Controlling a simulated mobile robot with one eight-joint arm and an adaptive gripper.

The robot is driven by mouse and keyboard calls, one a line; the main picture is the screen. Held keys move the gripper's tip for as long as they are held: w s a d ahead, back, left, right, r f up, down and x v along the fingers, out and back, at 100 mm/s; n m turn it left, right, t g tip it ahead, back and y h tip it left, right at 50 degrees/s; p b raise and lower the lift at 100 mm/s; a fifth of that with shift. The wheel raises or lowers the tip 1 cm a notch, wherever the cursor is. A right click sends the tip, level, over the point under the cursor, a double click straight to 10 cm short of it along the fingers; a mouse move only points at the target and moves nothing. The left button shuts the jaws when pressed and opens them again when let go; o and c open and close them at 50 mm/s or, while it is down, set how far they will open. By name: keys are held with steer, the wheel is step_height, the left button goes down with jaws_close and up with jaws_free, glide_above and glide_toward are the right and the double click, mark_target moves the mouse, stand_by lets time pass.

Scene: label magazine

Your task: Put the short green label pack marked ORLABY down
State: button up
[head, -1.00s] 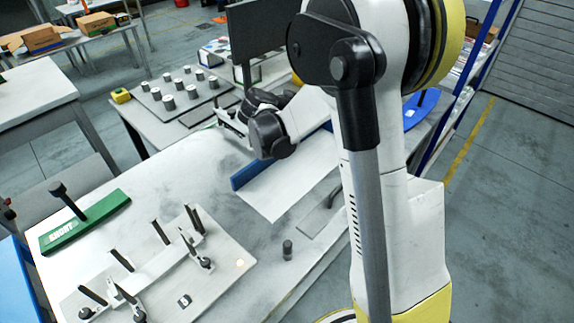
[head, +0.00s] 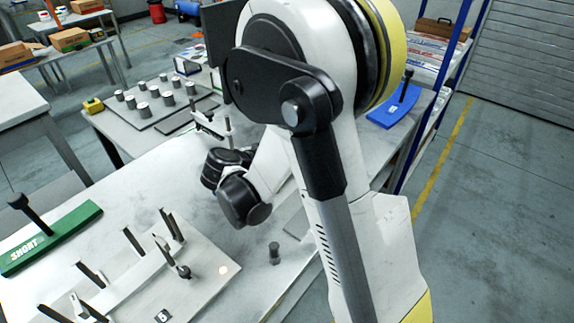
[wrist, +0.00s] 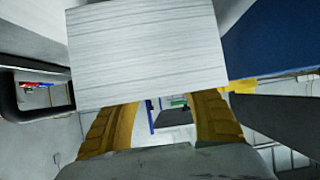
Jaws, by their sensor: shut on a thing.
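In the wrist view a pale pack (wrist: 145,55) with fine layered lines on its facing side is held at the fingertips of my gripper (wrist: 160,104). The yellow-brown fingers are shut on it. I see no green face and no ORLABY mark on it from here. In the head view my arm hides the gripper and pack. A green block marked SHORT (head: 45,245), with a black upright handle, lies on the left of the white-topped table (head: 130,192).
A plate (head: 205,262) with several black posts stands at the table's front. A small dark cylinder (head: 274,253) is right of it. A blue block (head: 392,113) with a black handle lies at the back right. Several grey cylinders stand on a tray (head: 180,112) behind.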

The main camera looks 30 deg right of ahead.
steer(key=shift+f, duration=0.65)
steer(key=shift+f, duration=0.2)
steer(key=o, duration=1.4)
steer(key=shift+r, duration=0.1)
